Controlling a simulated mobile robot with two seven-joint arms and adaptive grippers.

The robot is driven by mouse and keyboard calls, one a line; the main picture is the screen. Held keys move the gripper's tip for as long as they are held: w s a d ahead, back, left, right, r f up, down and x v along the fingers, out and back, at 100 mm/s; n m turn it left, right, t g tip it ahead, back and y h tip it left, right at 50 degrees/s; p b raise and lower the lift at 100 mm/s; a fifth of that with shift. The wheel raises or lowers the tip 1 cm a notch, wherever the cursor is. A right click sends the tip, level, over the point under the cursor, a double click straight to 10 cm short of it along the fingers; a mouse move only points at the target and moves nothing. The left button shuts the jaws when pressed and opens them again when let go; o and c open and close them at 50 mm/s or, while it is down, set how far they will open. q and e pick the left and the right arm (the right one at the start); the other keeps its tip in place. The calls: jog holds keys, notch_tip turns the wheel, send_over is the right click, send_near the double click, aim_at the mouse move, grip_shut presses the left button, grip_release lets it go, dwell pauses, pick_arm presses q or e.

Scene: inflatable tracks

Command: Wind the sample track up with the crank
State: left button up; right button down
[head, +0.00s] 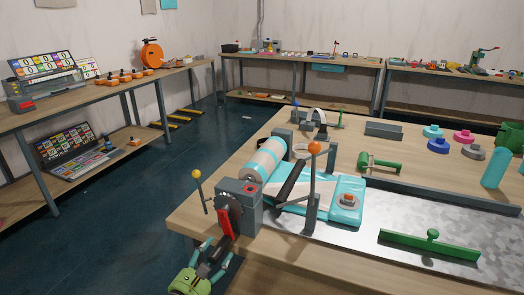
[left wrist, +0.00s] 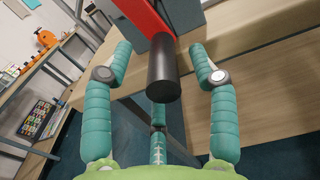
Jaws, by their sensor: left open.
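The sample track (head: 344,212) is teal and pale grey; it lies flat on the bench's metal plate, and a teal-and-white roll (head: 265,158) sits behind the winder. The winder is a grey box (head: 238,207) at the bench's near left corner. Its crank has a red arm (head: 225,224), also in the left wrist view (left wrist: 143,16), and a black handle (left wrist: 164,70). My left gripper (head: 208,256) is open at the crank. In the left wrist view its teal fingers (left wrist: 164,62) stand apart on both sides of the handle, with gaps; a third finger is below.
A yellow-knobbed lever (head: 197,175) and an orange-knobbed lever (head: 314,148) stand near the winder. A green T-shaped bar (head: 430,244) lies on the metal plate (head: 375,262). Several coloured pieces (head: 438,146) lie at the back right. Dark floor is free to the left.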

pick_arm(q)
jog(key=v, duration=0.5)
jog(key=shift+s+b, duration=0.3)
jog(key=shift+a, duration=0.1)
jog(key=s+a+f+n+g+y, duration=0.25)
jog(key=f+n, duration=0.35)
jog(key=f, duration=0.4)
jog(key=s+a+f+n+g+y, duration=0.2)
jog(key=s+a+f+n, duration=0.2)
jog(key=f+n, duration=0.45)
jog(key=s+a+f+n+g+y, duration=0.25)
jog(key=f+n, duration=0.25)
jog(key=f, duration=0.7)
jog(key=s+d+f+n+g, duration=0.1)
jog(key=s+f+n+g, duration=0.2)
jog(key=s+f+n, duration=0.3)
jog(key=s+d+f+n+g, duration=0.1)
jog(key=s+f+n+g, duration=0.2)
jog(key=s, duration=1.4)
jog(key=s+d+f+n+g, duration=0.1)
jog(key=s+f+n+g, duration=0.2)
jog(key=s+f+n, duration=0.6)
jog(key=shift+s+d+h, duration=0.25)
jog(key=shift+s+h, duration=0.15)
jog(key=shift+s, duration=0.75)
jog(key=shift+f, duration=0.15)
